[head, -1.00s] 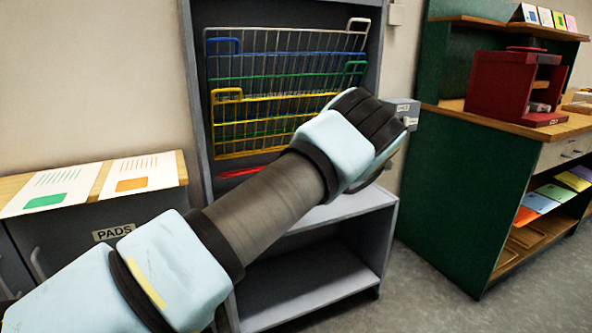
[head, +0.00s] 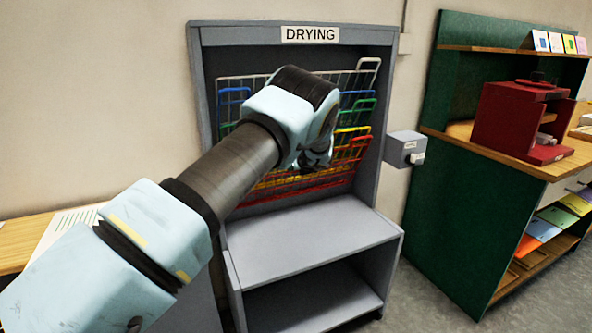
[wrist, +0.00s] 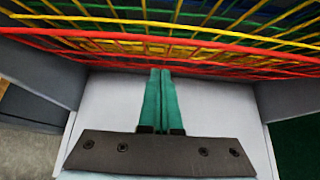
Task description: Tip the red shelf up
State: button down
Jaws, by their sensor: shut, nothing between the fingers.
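The red shelf (head: 305,188) is a wire grid, the lowest of several coloured grids in the grey drying rack (head: 207,110). Its front rail also shows in the wrist view (wrist: 95,35), running across in front of the yellow grid. It looks slanted, front rail raised above its rear wires; the exact angle is unclear. My gripper (head: 318,162) is at the rack's front, in front of the grids. In the wrist view its green fingers (wrist: 160,72) are together and empty, their tips at the lower red wires. Whether they touch is unclear. My arm hides part of the grids.
A bare grey ledge (head: 310,240) lies below the grids, with a lower shelf (head: 315,300) under it. A small grey box (head: 405,148) sticks out at the rack's right. A green cabinet (head: 465,190) with a red machine (head: 515,120) stands further right.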

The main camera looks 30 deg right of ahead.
jog(key=shift+w+r+p, duration=0.35)
jog(key=shift+w+r, duration=0.25)
jog(key=shift+w, duration=0.35)
